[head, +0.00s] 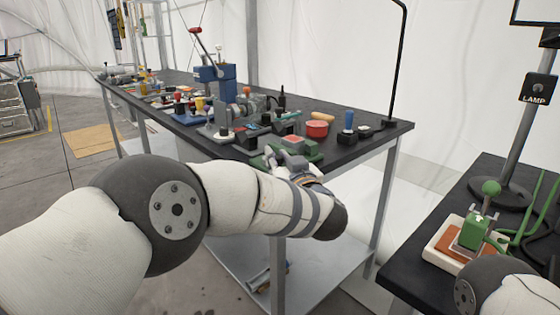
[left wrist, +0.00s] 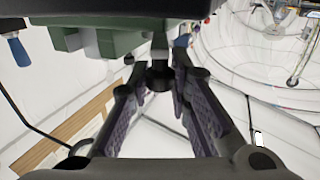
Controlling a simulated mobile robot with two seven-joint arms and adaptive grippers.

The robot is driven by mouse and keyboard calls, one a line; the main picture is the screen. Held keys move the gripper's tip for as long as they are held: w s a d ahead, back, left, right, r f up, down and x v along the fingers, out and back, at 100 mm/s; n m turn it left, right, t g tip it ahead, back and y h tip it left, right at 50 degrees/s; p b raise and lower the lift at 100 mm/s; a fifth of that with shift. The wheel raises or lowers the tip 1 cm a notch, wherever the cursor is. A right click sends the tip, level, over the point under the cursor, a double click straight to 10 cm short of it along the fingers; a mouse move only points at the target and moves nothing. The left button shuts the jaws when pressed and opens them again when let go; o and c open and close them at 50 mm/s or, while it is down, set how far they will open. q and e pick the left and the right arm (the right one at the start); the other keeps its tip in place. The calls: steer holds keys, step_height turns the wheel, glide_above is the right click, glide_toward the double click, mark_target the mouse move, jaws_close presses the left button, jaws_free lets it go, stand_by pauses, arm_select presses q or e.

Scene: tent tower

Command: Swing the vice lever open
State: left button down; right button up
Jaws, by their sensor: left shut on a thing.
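The green vice (head: 314,150) is at the near edge of the long black workbench, partly covered by my left wrist. My left gripper (head: 290,163) is at the vice, below the bench edge line, and its fingers are mostly hidden by the wrist in the head view. In the left wrist view, the fingers of my left gripper (left wrist: 160,90) are closed around a dark rounded piece, the vice lever (left wrist: 159,74), just under green blocks of the vice (left wrist: 118,42). How far the lever is turned cannot be told. My right gripper is out of view.
The black workbench (head: 385,131) is crowded with a blue press (head: 228,88), a red round tin (head: 317,128) and several small tools. At right, a second black table holds a lamp stand (head: 505,160) and a white tray (head: 437,245) with a green device.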

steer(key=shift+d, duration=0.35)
arm_select(q)
steer(key=c, duration=1.4)
jaws_free()
steer(key=shift+w, duration=0.1)
steer(key=shift+c, duration=0.2)
steer(key=shift+r, duration=0.15)
